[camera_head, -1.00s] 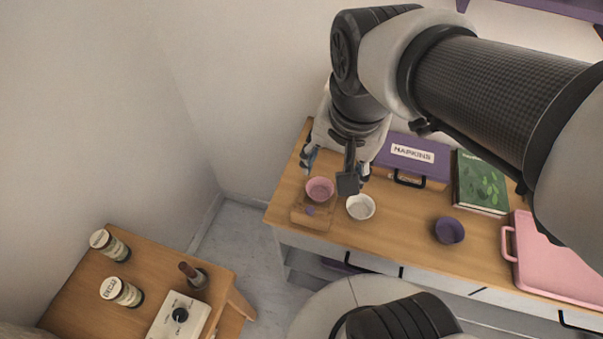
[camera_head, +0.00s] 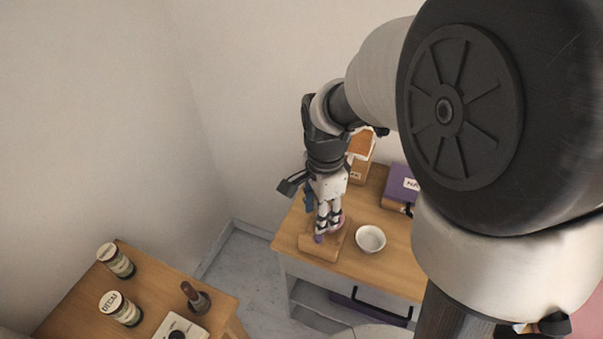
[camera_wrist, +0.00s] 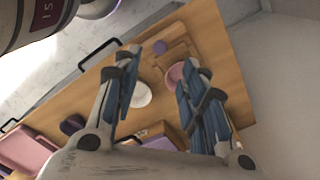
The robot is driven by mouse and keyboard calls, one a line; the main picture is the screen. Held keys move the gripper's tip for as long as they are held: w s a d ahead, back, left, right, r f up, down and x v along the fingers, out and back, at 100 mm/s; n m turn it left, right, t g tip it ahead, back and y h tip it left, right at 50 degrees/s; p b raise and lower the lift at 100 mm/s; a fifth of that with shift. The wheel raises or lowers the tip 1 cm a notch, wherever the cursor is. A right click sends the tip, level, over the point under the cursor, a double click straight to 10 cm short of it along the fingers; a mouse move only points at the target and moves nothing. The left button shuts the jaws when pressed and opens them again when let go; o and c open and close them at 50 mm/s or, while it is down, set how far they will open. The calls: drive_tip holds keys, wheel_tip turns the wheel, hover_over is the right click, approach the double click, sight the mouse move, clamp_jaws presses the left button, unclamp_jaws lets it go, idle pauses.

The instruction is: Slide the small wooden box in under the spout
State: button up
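The small wooden box (camera_head: 314,247) lies near the left front corner of the wooden counter, with a purple knob (camera_head: 319,239) on it. It shows at the top of the wrist view (camera_wrist: 172,42), knob included. A pink bowl (camera_wrist: 175,76) sits right by the box; in the head view my gripper mostly covers it. My gripper (camera_head: 327,226) points down over the box and bowl. I cannot make out a spout.
A white bowl (camera_head: 371,239) stands just right of the box. An orange-brown carton (camera_head: 361,152) and a purple napkin box (camera_head: 400,185) stand behind. A side table with jars (camera_head: 120,309) is at left, across a floor gap. My arm hides the right side.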

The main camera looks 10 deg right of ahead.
sight(319, 236)
wheel_tip(319, 236, down, 9)
drive_tip(key=b, duration=0.3)
drive_tip(key=shift+c, duration=0.4)
clamp_jaws()
idle(0.4)
